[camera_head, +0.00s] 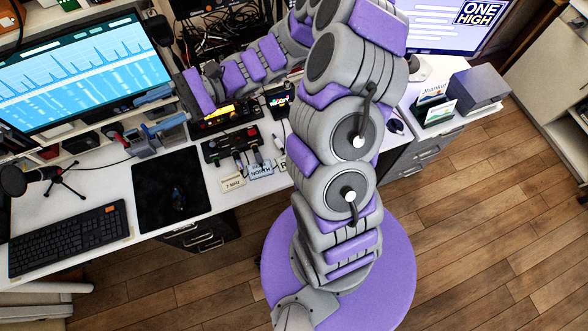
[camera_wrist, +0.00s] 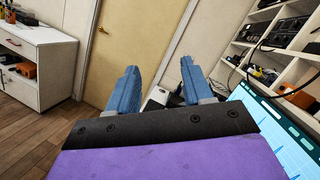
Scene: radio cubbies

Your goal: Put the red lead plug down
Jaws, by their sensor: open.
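My gripper (camera_head: 151,103) is over the desk, beside the lower right edge of the left monitor. Its two blue fingers show in the wrist view (camera_wrist: 158,68), spread apart with nothing between them. I cannot pick out the red lead plug with certainty in either view. A black box with small red spots (camera_head: 228,145) lies on the desk, with leads at its front edge. Several label cards stand in front of it; one reads "7 MHz" (camera_head: 231,182) and one "NORTH" (camera_head: 261,171).
A lit radio (camera_head: 212,116) stands behind the black box. The left monitor (camera_head: 85,72), microphone (camera_head: 14,180), keyboard (camera_head: 68,238) and black mouse mat (camera_head: 168,190) occupy the desk's left. Wooden floor (camera_head: 470,220) is open at right. Shelves (camera_wrist: 285,45) show in the wrist view.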

